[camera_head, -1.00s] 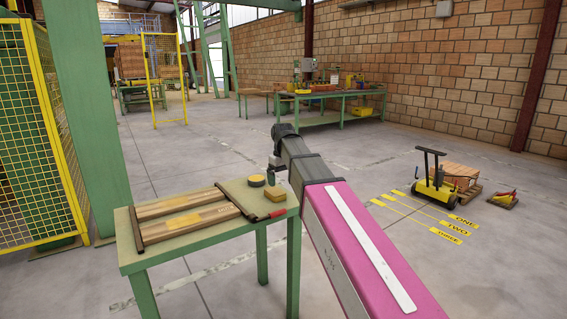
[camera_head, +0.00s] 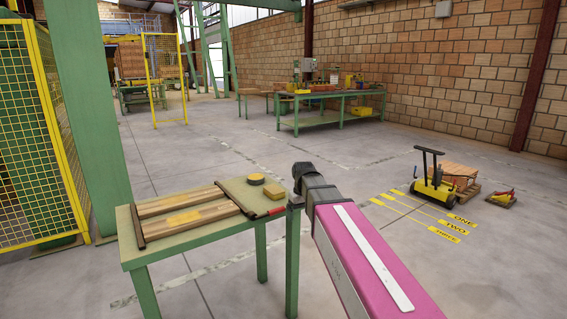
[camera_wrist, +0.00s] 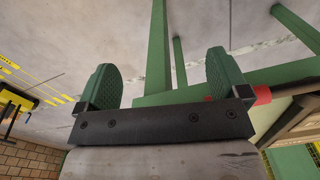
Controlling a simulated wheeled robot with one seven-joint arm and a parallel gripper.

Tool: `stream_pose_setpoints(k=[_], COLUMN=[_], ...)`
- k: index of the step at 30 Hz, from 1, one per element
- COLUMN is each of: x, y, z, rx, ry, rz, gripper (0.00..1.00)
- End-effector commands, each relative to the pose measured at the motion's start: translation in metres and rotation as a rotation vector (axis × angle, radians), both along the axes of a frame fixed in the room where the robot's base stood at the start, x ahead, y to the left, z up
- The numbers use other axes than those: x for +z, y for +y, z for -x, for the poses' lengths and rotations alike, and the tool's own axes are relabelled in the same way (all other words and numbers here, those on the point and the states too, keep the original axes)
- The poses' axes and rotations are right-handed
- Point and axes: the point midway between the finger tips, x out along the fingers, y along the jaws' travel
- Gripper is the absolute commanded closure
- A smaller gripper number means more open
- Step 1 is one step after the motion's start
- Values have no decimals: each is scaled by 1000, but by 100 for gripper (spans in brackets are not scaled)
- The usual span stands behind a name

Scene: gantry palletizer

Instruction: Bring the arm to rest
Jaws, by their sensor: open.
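My gripper (camera_wrist: 163,82) shows in the wrist view with its two green fingers wide apart and nothing between them. Beyond the fingers are the concrete floor and the legs of a green table. In the head view my pink and dark arm reaches up from the lower right and its end is beside the right edge of the green table (camera_head: 195,240). The gripper itself is hidden behind the arm there. On the table lie a wooden frame piece (camera_head: 185,213), a round yellow-black item (camera_head: 256,179), a yellow block (camera_head: 274,191) and a red-ended bar (camera_head: 272,212).
A yellow mesh fence (camera_head: 30,140) and a green post (camera_head: 88,110) stand at the left. A yellow pallet truck (camera_head: 432,187) and a pallet with bricks (camera_head: 460,175) stand at the right. A long green workbench (camera_head: 325,105) is at the back. The middle floor is clear.

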Motion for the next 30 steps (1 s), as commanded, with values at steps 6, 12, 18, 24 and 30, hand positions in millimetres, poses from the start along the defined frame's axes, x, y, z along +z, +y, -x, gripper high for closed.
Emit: stream_pose_setpoints(k=[6, 12, 18, 24, 30], x=[-74, -130, -169, -185, -186], y=[-47, -82, -108, -118, -119], z=[48, 93, 132, 149, 150], rx=[-132, -248, -345, -389, -394], ry=[5, 3, 1, -3, -4], rz=[1, 1, 0, -1, -2], gripper=[7, 7, 7, 7, 7])
